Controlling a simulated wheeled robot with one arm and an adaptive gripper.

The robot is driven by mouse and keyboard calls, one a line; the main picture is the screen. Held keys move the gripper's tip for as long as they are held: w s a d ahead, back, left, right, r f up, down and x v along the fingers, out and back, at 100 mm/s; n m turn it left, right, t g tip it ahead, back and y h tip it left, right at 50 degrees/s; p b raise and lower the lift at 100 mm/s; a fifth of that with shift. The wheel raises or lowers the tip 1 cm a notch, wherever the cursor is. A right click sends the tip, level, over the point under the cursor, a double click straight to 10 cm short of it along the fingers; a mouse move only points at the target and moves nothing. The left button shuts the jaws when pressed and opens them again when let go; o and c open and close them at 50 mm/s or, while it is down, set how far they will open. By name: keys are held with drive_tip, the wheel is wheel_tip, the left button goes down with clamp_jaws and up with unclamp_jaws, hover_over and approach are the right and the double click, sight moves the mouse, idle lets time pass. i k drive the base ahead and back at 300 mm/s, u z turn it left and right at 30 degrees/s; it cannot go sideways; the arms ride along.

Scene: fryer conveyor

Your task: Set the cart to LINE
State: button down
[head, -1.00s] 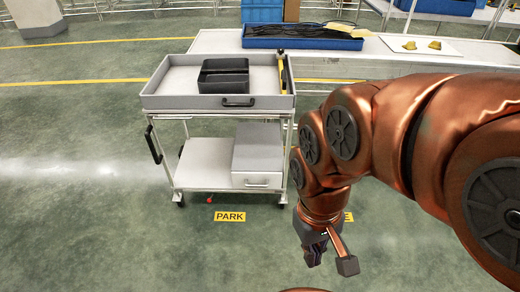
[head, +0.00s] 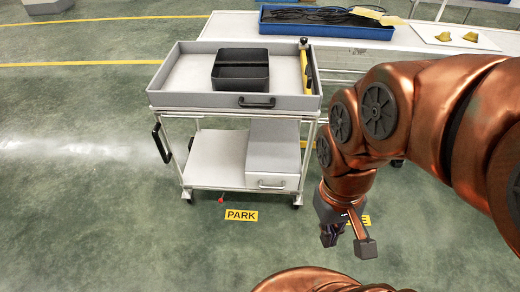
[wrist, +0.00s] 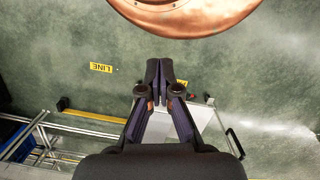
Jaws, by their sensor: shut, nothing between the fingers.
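The cart (head: 226,101) is a grey two-level trolley with a white frame. It stands just behind the yellow PARK floor label (head: 241,215). It has a black side handle (head: 162,144), a black front handle (head: 257,103), a yellow upright lever with a black knob (head: 308,66) and a small red part (head: 221,199) low at the front. The yellow LINE label (wrist: 101,67) shows in the wrist view; in the head view my arm hides most of it. My gripper (head: 330,237) is shut and empty, right of the PARK label, apart from the cart. Its fingers (wrist: 160,68) meet.
A black divided bin (head: 241,69) sits in the cart's top tray, and a grey box (head: 273,153) stands on its lower shelf. Behind is a white table (head: 420,52) with a blue tray (head: 330,29) of dark cables. The green floor left and in front is clear.

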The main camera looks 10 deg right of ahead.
sight(218, 160)
drive_tip(key=u, duration=0.05)
drive_tip(key=k, duration=0.65)
drive_tip(key=u, duration=0.65)
drive_tip(key=i, duration=0.6)
drive_tip(key=u, duration=0.7)
drive_tip(key=i, duration=0.4)
drive_tip(key=u, duration=0.05)
